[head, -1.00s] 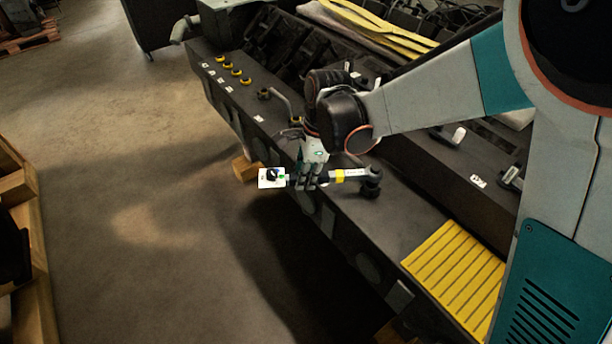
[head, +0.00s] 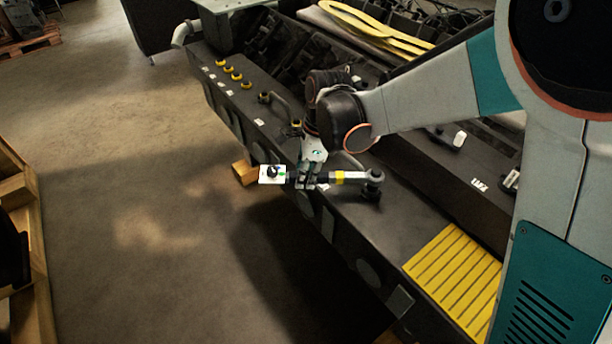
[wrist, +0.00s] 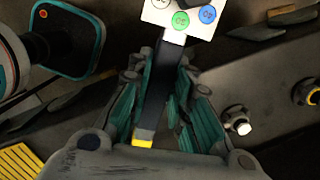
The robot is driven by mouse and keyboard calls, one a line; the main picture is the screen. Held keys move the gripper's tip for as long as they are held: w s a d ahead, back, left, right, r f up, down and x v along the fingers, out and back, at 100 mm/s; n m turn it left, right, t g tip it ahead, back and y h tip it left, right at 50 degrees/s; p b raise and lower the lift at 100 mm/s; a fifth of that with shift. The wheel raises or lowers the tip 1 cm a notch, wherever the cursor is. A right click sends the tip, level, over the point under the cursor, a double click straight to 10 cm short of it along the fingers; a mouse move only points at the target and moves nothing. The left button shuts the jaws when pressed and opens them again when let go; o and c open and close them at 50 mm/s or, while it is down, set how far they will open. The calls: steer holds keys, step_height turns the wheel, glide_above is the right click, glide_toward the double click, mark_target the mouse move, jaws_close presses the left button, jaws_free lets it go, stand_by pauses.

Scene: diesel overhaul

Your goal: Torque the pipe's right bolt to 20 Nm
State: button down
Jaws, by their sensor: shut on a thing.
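My gripper (head: 308,184) is shut on a torque wrench, around the dark handle (wrist: 160,85). The wrench lies nearly level across the picture in the head view. Its white display box (head: 272,174) is at the left end and also shows with coloured buttons in the wrist view (wrist: 182,15). A yellow band (head: 339,178) is right of my fingers. The pipe's right bolt is not clearly identifiable.
The dark engine block (head: 400,225) runs diagonally under the wrench. A yellow slatted plate (head: 455,268) lies at its near end. Yellow-ringed fittings (head: 228,70) line the far ledge. A white-tipped fitting (wrist: 240,125) is near my fingers.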

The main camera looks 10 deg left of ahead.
steer(key=shift+w+a, duration=0.15)
steer(key=shift+w, duration=0.25)
steer(key=shift+w+m, duration=0.3)
steer(key=shift+w, duration=0.05)
steer(key=shift+w, duration=0.1)
stand_by(0.3)
steer(key=shift+w+m, duration=0.35)
steer(key=shift+m, duration=0.05)
steer(key=shift+s, duration=0.1)
steer(key=shift+s+n+b, duration=0.35)
steer(key=shift+s+n, duration=0.55)
steer(key=shift+s, duration=0.3)
steer(key=shift+s+d+n, duration=0.2)
steer(key=shift+s+n, duration=0.2)
steer(key=shift+s, duration=0.2)
steer(key=shift+s+d+n, duration=0.15)
steer(key=shift+s+n, duration=0.25)
steer(key=shift+s, duration=0.15)
